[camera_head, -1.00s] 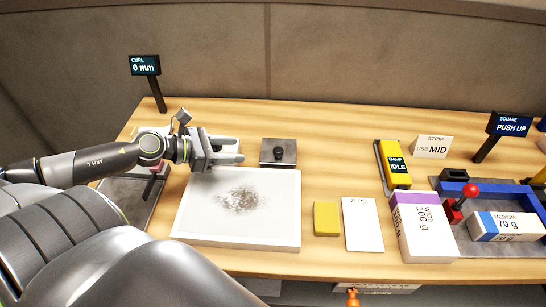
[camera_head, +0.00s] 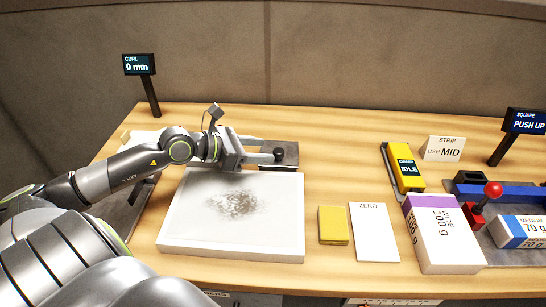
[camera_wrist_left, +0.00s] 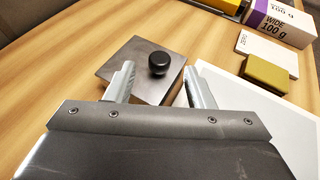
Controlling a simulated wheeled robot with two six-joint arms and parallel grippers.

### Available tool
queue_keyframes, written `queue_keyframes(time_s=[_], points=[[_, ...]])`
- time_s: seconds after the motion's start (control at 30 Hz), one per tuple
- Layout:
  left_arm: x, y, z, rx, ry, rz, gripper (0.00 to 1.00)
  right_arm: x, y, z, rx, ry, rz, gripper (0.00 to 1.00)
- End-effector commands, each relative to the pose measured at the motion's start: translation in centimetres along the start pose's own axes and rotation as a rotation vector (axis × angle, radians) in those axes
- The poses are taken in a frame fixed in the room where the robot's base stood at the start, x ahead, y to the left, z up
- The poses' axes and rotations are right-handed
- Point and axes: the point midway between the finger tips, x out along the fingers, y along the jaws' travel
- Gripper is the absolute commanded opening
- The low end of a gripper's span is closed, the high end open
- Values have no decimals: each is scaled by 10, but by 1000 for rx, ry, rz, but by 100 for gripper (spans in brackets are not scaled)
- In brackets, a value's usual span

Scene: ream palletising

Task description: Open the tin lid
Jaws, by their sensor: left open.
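The tin is a low grey metal box whose flat lid (camera_head: 289,152) carries a round black knob (camera_head: 279,154). It sits behind the white tray, and its left part is hidden by my gripper in the head view. In the left wrist view the lid (camera_wrist_left: 125,72) and knob (camera_wrist_left: 158,63) show ahead of the fingers. The lid looks closed. My left gripper (camera_head: 258,160) is open, its fingertips close to the knob. In the wrist view the knob lies between and beyond the fingertips (camera_wrist_left: 158,80), with no clear contact. My right gripper is not in view.
A white tray (camera_head: 175,228) with a dark speckled patch lies in front of the tin. A yellow block (camera_head: 333,225), a ZERO card (camera_head: 374,232) and a ream (camera_head: 443,236) stand to the right. Bare table lies between the tin and the yellow DAMP device (camera_head: 403,168).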

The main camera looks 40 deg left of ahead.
Motion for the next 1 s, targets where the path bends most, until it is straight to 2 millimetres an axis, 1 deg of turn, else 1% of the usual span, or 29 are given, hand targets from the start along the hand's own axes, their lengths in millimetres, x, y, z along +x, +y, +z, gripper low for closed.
queue_keyframes(time_s=[0.03, 0.2, 0.3, 0.5, 0.77, 1.0], points=[[10, 0, -3, -1, -7, 0, 49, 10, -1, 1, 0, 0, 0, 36], [28, 0, -2, -1, -4, 0, 49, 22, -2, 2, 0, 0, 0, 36], [36, 0, -2, -1, -3, 0, 49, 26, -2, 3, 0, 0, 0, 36], [43, 0, 0, -1, 0, 1, 49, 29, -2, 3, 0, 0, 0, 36], [43, 0, 0, -1, 1, 1, 49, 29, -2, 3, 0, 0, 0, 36], [43, 0, 0, -1, 1, 1, 17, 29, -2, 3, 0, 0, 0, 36]])
